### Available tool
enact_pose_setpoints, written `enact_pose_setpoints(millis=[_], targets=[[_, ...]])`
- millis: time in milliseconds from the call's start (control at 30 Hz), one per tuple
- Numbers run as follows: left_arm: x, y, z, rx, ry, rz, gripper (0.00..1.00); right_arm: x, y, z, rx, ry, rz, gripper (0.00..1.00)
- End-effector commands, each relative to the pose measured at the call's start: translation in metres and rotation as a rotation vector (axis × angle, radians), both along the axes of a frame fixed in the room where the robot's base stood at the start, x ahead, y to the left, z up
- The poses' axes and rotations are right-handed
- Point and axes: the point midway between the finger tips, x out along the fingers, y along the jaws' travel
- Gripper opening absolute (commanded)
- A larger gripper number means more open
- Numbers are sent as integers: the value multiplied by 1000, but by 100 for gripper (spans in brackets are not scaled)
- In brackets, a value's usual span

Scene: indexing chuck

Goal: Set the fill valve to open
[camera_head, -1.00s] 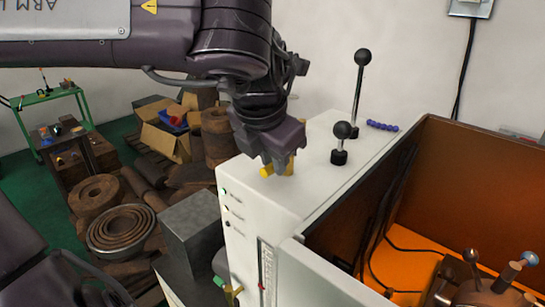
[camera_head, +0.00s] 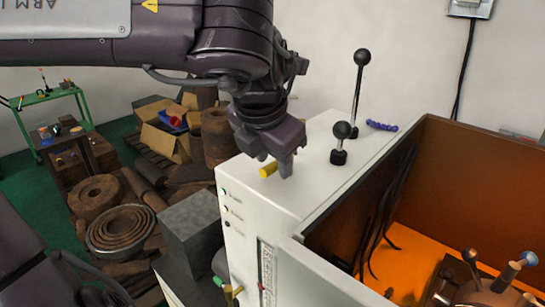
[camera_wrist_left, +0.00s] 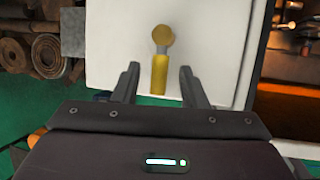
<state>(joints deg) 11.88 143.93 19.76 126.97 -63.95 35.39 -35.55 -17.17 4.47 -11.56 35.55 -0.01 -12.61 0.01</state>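The yellow valve lever (camera_head: 268,171) sits on the white top of the machine cabinet, and I take it to be the fill valve. In the left wrist view its round yellow end (camera_wrist_left: 162,36) lies farther out, joined by a short grey piece to a yellow bar (camera_wrist_left: 159,76). My left gripper (camera_head: 273,164) is over it from above, open. In the left wrist view the fingers (camera_wrist_left: 158,70) stand on either side of the bar, with gaps on both sides. In the head view a finger hides part of the lever. My right gripper is not in view.
Two black-knobbed levers (camera_head: 340,143) rise from the white cabinet top (camera_head: 315,190) to the right of my gripper. A blue segmented hose (camera_head: 381,126) lies behind them. An orange-floored enclosure (camera_head: 400,260) opens at right. A grey block (camera_head: 190,225) stands at left.

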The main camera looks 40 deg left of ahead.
Motion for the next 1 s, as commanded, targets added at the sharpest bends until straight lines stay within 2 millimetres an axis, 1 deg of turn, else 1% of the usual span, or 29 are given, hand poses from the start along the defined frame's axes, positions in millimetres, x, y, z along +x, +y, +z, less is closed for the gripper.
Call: enact_pose_setpoints(millis=[167,233,400,500,633,1000], targets=[[-8,-4,21,1,-6,0,39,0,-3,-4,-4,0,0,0],[-13,-6,34,2,-7,1,39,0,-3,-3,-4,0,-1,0],[-23,-11,58,0,-4,0,39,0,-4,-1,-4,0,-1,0],[-27,-13,66,0,-2,0,39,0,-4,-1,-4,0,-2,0],[-29,-14,69,0,-1,1,39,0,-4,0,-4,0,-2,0],[-29,-14,69,0,-1,0,39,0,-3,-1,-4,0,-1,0]])
